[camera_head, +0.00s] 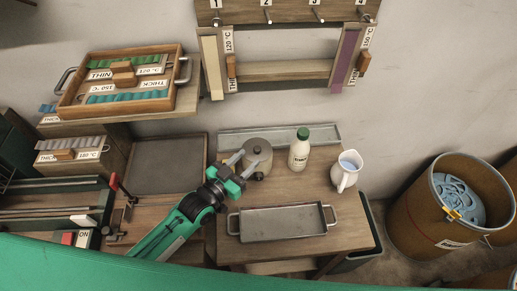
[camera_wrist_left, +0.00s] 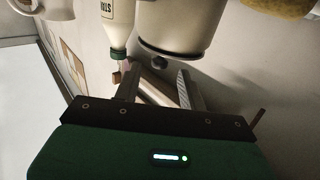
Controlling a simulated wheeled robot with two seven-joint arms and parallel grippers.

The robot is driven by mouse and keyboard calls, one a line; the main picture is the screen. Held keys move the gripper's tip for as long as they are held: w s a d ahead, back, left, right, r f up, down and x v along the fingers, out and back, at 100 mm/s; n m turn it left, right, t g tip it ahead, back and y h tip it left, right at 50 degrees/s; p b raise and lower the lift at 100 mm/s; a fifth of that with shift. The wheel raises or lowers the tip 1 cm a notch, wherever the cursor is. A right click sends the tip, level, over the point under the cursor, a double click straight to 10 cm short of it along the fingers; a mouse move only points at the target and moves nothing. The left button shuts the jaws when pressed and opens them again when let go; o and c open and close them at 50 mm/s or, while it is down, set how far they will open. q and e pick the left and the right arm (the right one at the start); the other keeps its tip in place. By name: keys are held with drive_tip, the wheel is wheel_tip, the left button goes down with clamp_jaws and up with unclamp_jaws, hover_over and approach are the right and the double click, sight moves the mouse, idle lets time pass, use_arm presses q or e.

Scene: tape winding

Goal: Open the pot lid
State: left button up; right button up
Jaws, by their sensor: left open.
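The grey pot (camera_head: 262,163) stands on the wooden table, with its round lid (camera_head: 258,144) on top. In the left wrist view the pot (camera_wrist_left: 180,28) appears inverted at the top, and the lid's dark knob (camera_wrist_left: 159,62) points down towards my fingers. My left gripper (camera_head: 243,166) is at the pot's near left side. Its two fingers (camera_wrist_left: 157,88) are apart and empty, with the knob just beyond the gap between their tips. I cannot tell whether a finger touches the pot. My right gripper is in neither view.
A white bottle with a green cap (camera_head: 299,152) stands right of the pot, and a white jug (camera_head: 345,172) further right. A grey metal tray (camera_head: 282,222) lies in front, and a long shallow tray (camera_head: 235,140) behind. A bin (camera_head: 420,205) stands on the floor at right.

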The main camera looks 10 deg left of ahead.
sight(255, 152)
use_arm(q)
drive_tip(key=p+x, duration=0.1)
drive_tip(key=x, duration=0.4)
drive_tip(key=shift+w+d, duration=0.2)
drive_tip(key=shift+w, duration=0.1)
drive_tip(key=shift+c, duration=0.2)
clamp_jaws()
